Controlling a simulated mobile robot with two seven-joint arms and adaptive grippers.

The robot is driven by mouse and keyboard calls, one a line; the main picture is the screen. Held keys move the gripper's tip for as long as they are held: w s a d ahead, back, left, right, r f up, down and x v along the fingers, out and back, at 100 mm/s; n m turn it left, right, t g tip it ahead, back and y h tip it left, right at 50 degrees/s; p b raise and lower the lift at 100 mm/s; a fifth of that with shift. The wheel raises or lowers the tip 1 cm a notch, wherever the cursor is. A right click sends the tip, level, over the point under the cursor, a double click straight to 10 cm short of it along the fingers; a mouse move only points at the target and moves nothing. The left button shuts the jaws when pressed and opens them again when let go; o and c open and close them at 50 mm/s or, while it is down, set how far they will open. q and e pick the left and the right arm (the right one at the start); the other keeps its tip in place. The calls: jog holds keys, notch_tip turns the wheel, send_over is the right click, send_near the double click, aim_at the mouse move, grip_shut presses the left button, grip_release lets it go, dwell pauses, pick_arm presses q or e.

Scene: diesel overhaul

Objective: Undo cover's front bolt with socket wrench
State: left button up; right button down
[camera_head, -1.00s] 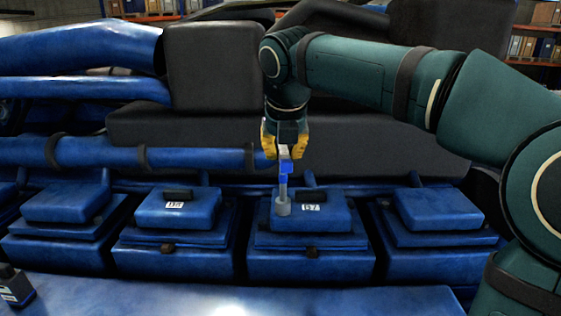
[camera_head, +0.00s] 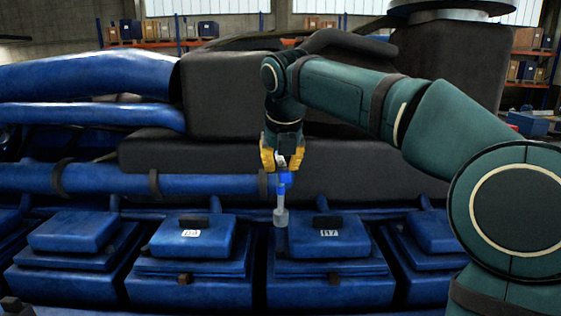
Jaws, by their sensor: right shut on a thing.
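My right gripper (camera_head: 281,160) has yellow fingers and is shut on the socket wrench (camera_head: 282,201), which has a blue upper part and a grey socket end. I cannot tell whether the socket touches the cover. A dark front bolt (camera_head: 333,279) shows on the lower front of that cover, and a dark handle-like block (camera_head: 328,222) sits on its top. My left gripper is not in view.
A similar labelled blue cover (camera_head: 192,250) stands to the left, with a dark bolt (camera_head: 184,279) at its front. More blue covers stand at both sides. A blue pipe (camera_head: 110,181) and dark engine housing (camera_head: 330,170) lie behind the wrench. Shelves with boxes stand far back.

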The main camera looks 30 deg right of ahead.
jog(key=m, duration=0.1)
jog(key=m+h, duration=0.1)
jog(key=m, duration=0.1)
jog(key=m+g, duration=0.1)
jog(key=shift+w+a+f+m, duration=0.1)
jog(key=shift+f+m, duration=0.2)
jog(key=m, duration=0.2)
jog(key=f+m+g+h, duration=0.1)
jog(key=m, duration=0.1)
jog(key=shift+m+g, duration=0.3)
jog(key=shift+m, duration=0.1)
jog(key=m+g, duration=0.1)
jog(key=m, duration=0.2)
jog(key=f+m+g, duration=0.1)
jog(key=m, duration=0.1)
jog(key=shift+f+m+h, duration=0.1)
jog(key=shift+m+h, duration=0.2)
jog(key=shift+m, duration=0.1)
jog(key=m, duration=0.2)
jog(key=m+g, duration=0.1)
jog(key=m, duration=0.1)
jog(key=shift+f+g, duration=0.3)
jog(key=shift+f, duration=0.1)
jog(key=shift+f+b, duration=0.5)
jog(key=shift+f, duration=1.1)
